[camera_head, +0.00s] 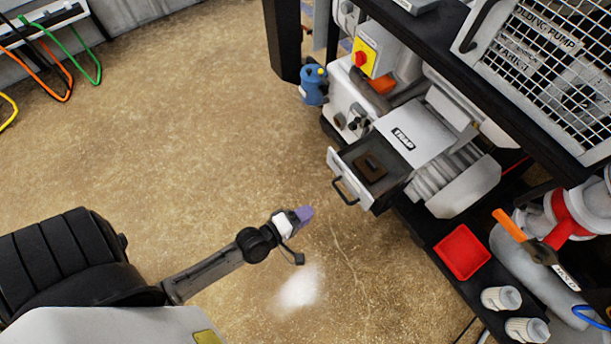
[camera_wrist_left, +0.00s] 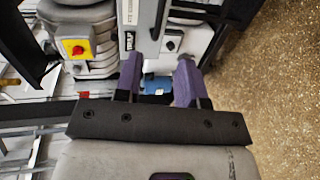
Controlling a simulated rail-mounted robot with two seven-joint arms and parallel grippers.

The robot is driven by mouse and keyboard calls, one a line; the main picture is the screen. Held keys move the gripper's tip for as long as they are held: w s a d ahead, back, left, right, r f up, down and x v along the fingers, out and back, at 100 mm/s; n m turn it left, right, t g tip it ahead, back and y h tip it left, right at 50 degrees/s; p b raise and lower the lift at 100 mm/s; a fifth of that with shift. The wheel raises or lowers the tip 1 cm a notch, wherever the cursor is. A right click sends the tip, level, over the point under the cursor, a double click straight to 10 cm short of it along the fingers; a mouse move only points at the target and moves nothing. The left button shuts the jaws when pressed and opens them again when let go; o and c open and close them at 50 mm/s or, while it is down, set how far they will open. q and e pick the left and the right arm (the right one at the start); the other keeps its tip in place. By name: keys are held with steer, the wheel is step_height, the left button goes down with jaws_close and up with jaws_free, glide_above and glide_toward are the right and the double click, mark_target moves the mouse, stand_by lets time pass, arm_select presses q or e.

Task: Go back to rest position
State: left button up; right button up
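My left gripper (camera_head: 304,215) reaches in from the lower left in the head view, with purple fingertips above the bare floor. It is in front of the pulled-out trap drawer (camera_head: 346,177) and apart from its black handle. In the left wrist view the two purple fingers of this gripper (camera_wrist_left: 159,68) stand apart with nothing held between them. A brown piece (camera_head: 370,167) lies inside the open drawer. My right gripper is in neither view.
The pump machine with its white TRAP housing (camera_head: 412,131) and mesh guard (camera_head: 548,62) fills the right side. A red tray (camera_head: 462,251) and white cylinders (camera_head: 501,298) sit on the lower black shelf. A blue fitting (camera_head: 313,86) is beside the machine.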

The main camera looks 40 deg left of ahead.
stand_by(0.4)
arm_select(q)
steer(key=s+d+f+m+g+h, duration=0.1)
steer(key=s+d+f+m+g, duration=0.3)
steer(key=m+g, duration=0.6)
steer(key=s+a+r+m+g+y+p, duration=0.1)
steer(key=s+a+r+m+g+y, duration=0.1)
steer(key=s+a+r+m+y, duration=0.4)
step_height(320, 180, up, 44)
steer(key=s+m+h+p, duration=0.1)
steer(key=s+h+p, duration=0.1)
steer(key=p, duration=3.7)
steer(key=shift+s+d+m+p, duration=0.25)
steer(key=shift+s+m+p, duration=0.1)
steer(key=shift+s+m, duration=0.05)
steer(key=shift+f, duration=0.15)
